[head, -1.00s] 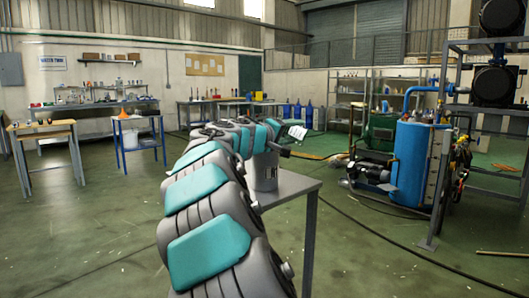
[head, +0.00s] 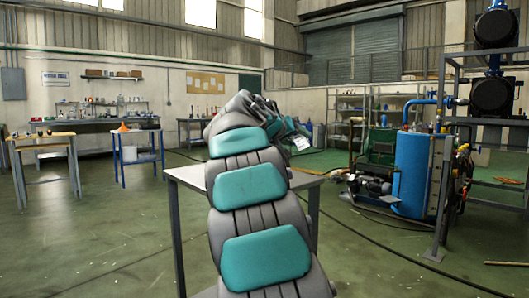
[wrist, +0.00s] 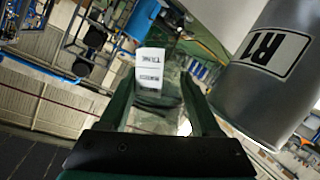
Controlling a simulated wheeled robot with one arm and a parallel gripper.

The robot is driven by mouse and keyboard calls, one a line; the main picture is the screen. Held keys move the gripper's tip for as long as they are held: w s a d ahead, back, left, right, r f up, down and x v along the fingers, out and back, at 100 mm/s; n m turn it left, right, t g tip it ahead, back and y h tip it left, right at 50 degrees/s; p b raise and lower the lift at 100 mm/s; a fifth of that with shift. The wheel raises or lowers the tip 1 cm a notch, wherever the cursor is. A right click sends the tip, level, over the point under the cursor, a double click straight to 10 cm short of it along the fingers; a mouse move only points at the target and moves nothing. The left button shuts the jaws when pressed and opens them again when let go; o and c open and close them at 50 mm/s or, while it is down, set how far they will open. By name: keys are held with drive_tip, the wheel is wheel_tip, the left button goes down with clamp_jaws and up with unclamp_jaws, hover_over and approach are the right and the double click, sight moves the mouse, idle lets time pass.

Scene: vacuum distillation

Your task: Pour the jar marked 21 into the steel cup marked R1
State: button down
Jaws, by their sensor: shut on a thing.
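A clear glass jar with a white label (wrist: 150,67) is between the dark green fingers of my gripper (wrist: 160,92) in the wrist view. My gripper is shut on it. The label's print looks turned over and its number is not legible. The steel cup marked R1 (wrist: 265,100) is close by on the right, apart from the jar as far as I can tell. In the head view the jar's label (head: 301,142) shows just right of my arm's end, tilted. The cup is hidden behind my arm there. The jar's contents are not clear.
A grey table (head: 185,176) stands under my arm, its top mostly hidden. A blue tank (head: 411,172) and a metal frame (head: 447,150) stand to the right. A small blue table (head: 140,158) and a wooden one (head: 42,148) stand at the left. Open floor lies between.

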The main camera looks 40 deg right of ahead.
sight(302, 151)
drive_tip(key=f+b, duration=0.3)
drive_tip(key=shift+s+d+f+m, duration=0.15)
drive_tip(key=shift+s+f+m, duration=0.1)
drive_tip(key=shift+f+m, duration=0.15)
drive_tip(key=shift+s+d+f+m+t+y+b, duration=0.2)
drive_tip(key=shift+s+m+t+y+b, duration=0.15)
drive_tip(key=shift+b, duration=0.25)
drive_tip(key=shift+s+d+f+m+t+y+b, duration=0.15)
drive_tip(key=shift+f+m+y+b, duration=0.1)
drive_tip(key=shift+m+b, duration=0.3)
drive_tip(key=shift+s+d+r+m+t+b, duration=0.1)
drive_tip(key=shift+s+d+m+t+b, duration=0.1)
drive_tip(key=shift+m+t+b, duration=0.15)
drive_tip(key=shift+y, duration=0.3)
wheel_tip(302, 151, up, 9)
drive_tip(key=p, duration=0.7)
drive_tip(key=shift+s+a, duration=0.35)
drive_tip(key=shift+s, duration=0.05)
drive_tip(key=s+a+r+b, duration=0.2)
drive_tip(key=s+a+b, duration=0.3)
drive_tip(key=s+a, duration=0.4)
drive_tip(key=shift+s+a, duration=0.4)
drive_tip(key=shift+s, duration=0.8)
